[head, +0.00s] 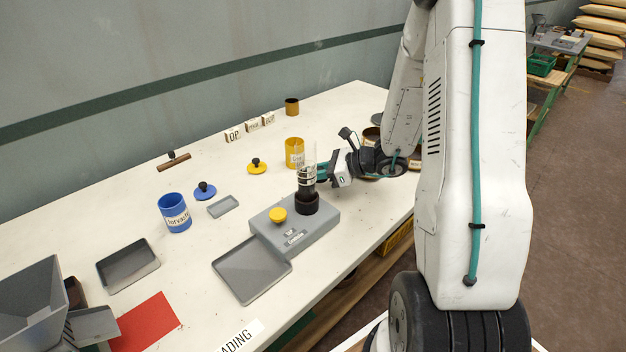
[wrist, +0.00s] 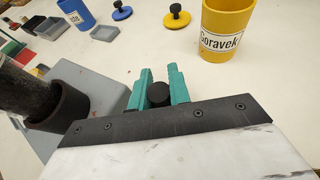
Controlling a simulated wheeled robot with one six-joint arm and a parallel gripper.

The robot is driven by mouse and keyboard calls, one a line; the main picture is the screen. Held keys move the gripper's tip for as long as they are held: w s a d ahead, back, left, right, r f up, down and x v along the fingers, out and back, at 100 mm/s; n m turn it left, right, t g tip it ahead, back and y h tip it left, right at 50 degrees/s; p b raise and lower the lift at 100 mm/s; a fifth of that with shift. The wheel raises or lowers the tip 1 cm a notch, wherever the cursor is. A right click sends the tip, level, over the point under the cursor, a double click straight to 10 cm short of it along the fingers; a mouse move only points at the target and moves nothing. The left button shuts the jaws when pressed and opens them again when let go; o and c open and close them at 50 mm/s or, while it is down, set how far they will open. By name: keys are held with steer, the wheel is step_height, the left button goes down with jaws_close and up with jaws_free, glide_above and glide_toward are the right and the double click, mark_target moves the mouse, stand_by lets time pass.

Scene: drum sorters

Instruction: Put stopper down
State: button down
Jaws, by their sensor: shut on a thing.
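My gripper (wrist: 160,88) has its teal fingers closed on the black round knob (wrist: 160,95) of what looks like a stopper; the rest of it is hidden. In the head view my gripper (head: 323,171) is low over the table, just right of the clear tube, and the held thing cannot be made out there. A blue stopper with a black knob (head: 205,190) lies on the table and also shows in the wrist view (wrist: 122,13). A yellow stopper with a black knob (head: 257,167) lies farther back, also in the wrist view (wrist: 177,17).
The grey machine (head: 310,232) with a yellow button and clear tube (head: 309,155) stands close to my gripper. A yellow cup (head: 293,152) is just behind. A blue cup (head: 174,213), small grey tray (head: 224,207) and larger tray (head: 128,268) are left. White tabletop is clear between them.

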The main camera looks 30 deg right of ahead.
steer(key=shift+f, duration=1.2)
steer(key=shift+f, duration=0.1)
steer(key=c, duration=1.3)
jaws_free()
steer(key=v, duration=1.2)
steer(key=shift+s, duration=0.1)
